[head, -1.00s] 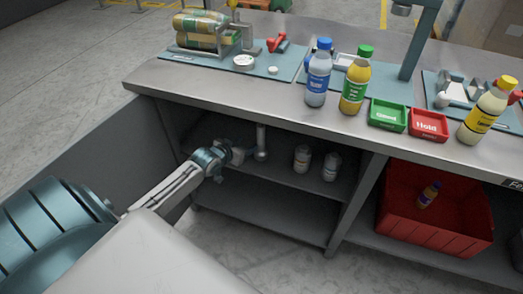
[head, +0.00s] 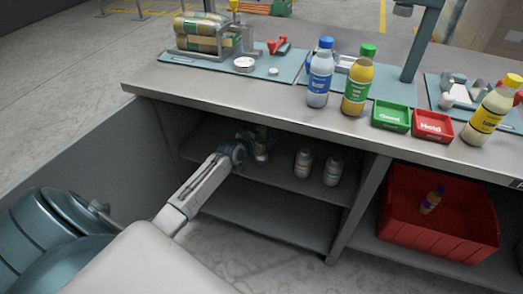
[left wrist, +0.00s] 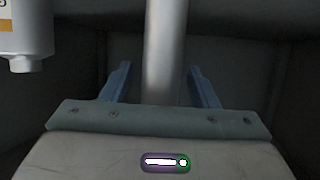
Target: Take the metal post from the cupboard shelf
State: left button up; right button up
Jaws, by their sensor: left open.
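The metal post (left wrist: 165,50) is a smooth grey upright cylinder on the upper cupboard shelf (head: 285,184). In the left wrist view it stands between the two blue fingers of my left gripper (left wrist: 163,85), with a visible gap on each side. The post's foot is hidden behind the gripper body. In the head view my left gripper (head: 256,148) is inside the cupboard at the post, which is mostly hidden there. My left gripper is open. My right gripper is not in view.
Two small grey-white bottles (head: 303,163) (head: 332,170) stand on the same shelf to the right of the post. The counter edge (head: 300,122) lies above. A red crate (head: 430,240) is at right.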

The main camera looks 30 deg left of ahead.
pick_arm(q)
jog(key=shift+w+f, duration=0.1)
jog(key=shift+w, duration=0.1)
grip_shut()
jog(key=shift+r, duration=0.2)
